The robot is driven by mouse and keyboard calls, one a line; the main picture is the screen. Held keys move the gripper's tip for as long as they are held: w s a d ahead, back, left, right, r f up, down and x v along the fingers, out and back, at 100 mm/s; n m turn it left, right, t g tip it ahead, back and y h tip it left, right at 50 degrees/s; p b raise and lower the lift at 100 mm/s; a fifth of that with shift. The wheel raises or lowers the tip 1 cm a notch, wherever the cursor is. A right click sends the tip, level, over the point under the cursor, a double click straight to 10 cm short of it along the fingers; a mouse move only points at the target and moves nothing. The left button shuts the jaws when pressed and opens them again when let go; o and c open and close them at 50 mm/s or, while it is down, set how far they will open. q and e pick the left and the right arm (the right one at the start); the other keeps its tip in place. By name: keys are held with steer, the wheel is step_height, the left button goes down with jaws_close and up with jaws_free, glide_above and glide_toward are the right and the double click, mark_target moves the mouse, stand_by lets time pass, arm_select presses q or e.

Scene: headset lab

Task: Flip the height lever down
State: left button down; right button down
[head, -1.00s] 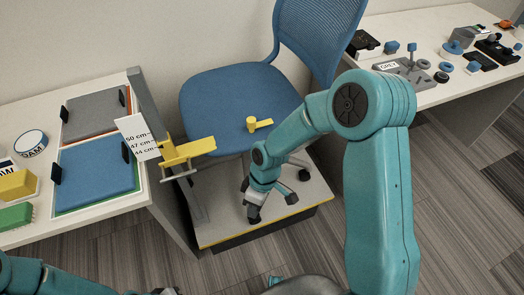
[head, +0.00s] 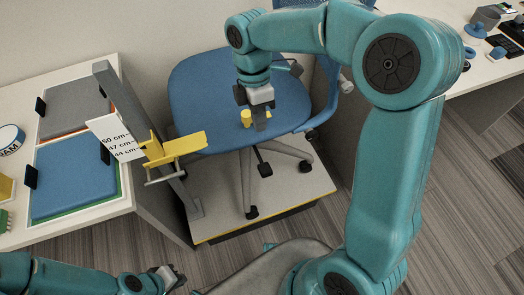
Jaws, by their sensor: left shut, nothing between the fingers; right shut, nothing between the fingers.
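The blue office chair (head: 205,100) stands on a low platform. A black paddle (head: 263,164), which looks like the height lever, sticks out below the front of its seat; its exact tilt is hard to judge. A yellow peg-like piece (head: 246,118) sits on the seat, partly hidden by my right gripper. My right gripper (head: 260,124) is shut and empty, pointing down in front of the seat, above the paddle in the picture. I cannot tell whether it touches the seat or yellow piece. My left gripper (head: 178,279) is shut and empty at the bottom, away from the chair.
A grey post (head: 125,110) with a yellow pointer arm (head: 175,147) and a white height card (head: 115,137) stands left of the chair. The left desk (head: 88,208) holds blue and grey pads. The platform (head: 290,200) has free room at its front. Another desk is at the upper right.

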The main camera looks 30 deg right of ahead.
steer(key=b, duration=0.2)
glide_toward(265, 167)
steer(key=x, duration=0.7)
steer(key=shift+w, duration=0.1)
stand_by(0.3)
